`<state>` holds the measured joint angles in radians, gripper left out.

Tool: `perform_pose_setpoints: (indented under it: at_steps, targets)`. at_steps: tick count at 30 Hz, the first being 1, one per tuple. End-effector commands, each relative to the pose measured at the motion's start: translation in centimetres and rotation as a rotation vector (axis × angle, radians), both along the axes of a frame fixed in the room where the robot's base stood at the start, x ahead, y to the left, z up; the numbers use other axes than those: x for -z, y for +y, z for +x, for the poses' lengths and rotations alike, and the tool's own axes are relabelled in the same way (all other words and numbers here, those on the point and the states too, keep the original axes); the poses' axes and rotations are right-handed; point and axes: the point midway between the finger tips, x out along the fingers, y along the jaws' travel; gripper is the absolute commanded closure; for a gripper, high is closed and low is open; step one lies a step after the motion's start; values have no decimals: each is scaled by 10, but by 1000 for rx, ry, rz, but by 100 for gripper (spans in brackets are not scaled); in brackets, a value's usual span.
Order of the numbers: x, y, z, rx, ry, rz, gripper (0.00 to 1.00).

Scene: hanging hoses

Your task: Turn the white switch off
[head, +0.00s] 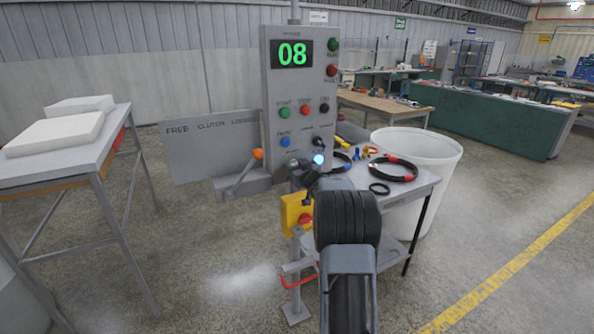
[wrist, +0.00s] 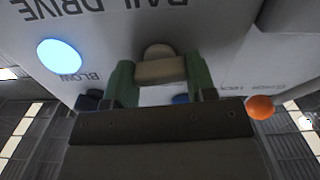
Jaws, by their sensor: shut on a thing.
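The white switch (wrist: 160,70) is a pale knob on the grey control panel (head: 270,130), under the "RAIL DRIVE" lettering in the wrist view. My gripper (wrist: 160,83) has its two green fingers on either side of the knob and is shut on it. A lit pale-blue lamp (wrist: 60,56) glows beside the switch; it also shows in the head view (head: 318,160). In the head view my gripper (head: 302,170) reaches the bottom of the panel, and I cannot make out the switch clearly there.
An orange-ball lever (head: 257,154) stands left of my gripper. A yellow box with a red button (head: 297,214) is just below. A small table (head: 422,183) with hoses and a white bin (head: 440,150) stand right.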

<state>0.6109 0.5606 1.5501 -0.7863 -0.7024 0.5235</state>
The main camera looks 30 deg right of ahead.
Motion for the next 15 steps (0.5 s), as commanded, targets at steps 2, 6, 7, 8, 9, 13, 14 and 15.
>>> perform_pose_setpoints:
  at_steps: [2,6,7,8,9,13,14,15]
  targets:
    - [3,0,0,1,5,-62,73]
    - [4,0,0,1,23,-182,73]
    - [4,0,0,1,26,-206,73]
    - [4,0,0,0,29,-232,73]
    - [4,0,0,0,33,-266,73]
    - [3,0,0,1,48,-369,73]
    - [3,0,0,1,51,-391,73]
    - [3,0,0,0,55,-419,73]
